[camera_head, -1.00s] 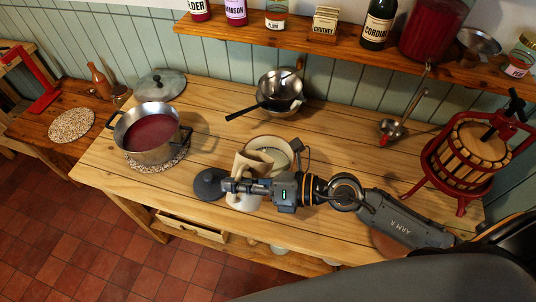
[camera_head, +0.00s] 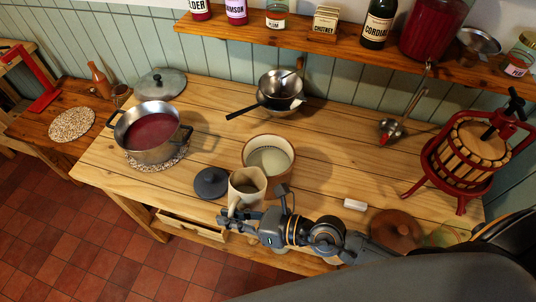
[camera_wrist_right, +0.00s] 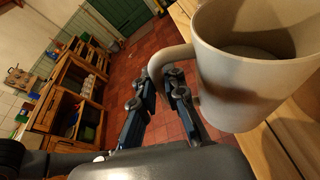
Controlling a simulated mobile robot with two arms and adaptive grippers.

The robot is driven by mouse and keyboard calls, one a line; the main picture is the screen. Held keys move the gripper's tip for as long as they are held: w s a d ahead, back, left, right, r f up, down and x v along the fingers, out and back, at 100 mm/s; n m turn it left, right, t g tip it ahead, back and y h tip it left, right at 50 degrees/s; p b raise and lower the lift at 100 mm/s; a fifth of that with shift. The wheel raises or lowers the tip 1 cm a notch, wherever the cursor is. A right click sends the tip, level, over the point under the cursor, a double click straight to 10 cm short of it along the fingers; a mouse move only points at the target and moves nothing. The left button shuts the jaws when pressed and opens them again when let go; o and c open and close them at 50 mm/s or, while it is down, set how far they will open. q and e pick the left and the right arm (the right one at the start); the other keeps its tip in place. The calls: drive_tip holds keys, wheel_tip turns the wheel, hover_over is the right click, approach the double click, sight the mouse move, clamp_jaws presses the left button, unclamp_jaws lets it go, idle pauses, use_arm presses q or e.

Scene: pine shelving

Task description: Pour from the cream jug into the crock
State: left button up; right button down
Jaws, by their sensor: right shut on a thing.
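The cream jug (camera_head: 247,187) is a beige, handled jug, close to upright at the front side of the crock. My right gripper (camera_head: 236,214) is shut on its handle. In the right wrist view the jug (camera_wrist_right: 240,85) fills the upper right, with the gripper fingers (camera_wrist_right: 165,80) at its handle; its inside looks shadowed, and I cannot tell what is left in it. The crock (camera_head: 246,150) is a wide cream-coloured pot with a brown rim on the table, holding pale liquid (camera_head: 269,159). The jug overlaps the crock's near edge in the head view. My left gripper is not in view.
A dark round lid (camera_head: 211,183) lies left of the jug. A pot of red liquid (camera_head: 152,153) stands on a trivet further left. Bowls (camera_head: 280,84) stand behind the crock, a fruit press (camera_head: 470,150) at right. A white block (camera_head: 355,204) and brown disc (camera_head: 395,229) lie right.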

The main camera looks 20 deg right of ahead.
sight(229, 229)
drive_tip(key=shift+f, duration=0.45)
drive_tip(key=f, duration=0.1)
drive_tip(key=f+n+b, duration=0.1)
drive_tip(key=s+a+f, duration=0.1)
drive_tip(key=shift+f+n+t+h, duration=0.25)
drive_tip(key=shift+n+t+h, duration=0.05)
drive_tip(key=shift+t+h, duration=0.1)
drive_tip(key=shift+s+a+f+n+b, duration=0.15)
drive_tip(key=shift+f+n, duration=0.2)
drive_tip(key=shift+f, duration=0.15)
drive_tip(key=shift+s+a+f+n+b, duration=0.15)
drive_tip(key=shift+f+n, duration=0.2)
drive_tip(key=shift+f, duration=0.1)
drive_tip(key=s+d+n+g+y+b, duration=0.1)
drive_tip(key=s+d+n+g+b, duration=0.2)
drive_tip(key=b, duration=1.3)
drive_tip(key=shift+s+d+y, duration=0.2)
drive_tip(key=shift+d+y, duration=0.1)
drive_tip(key=shift+d, duration=0.7)
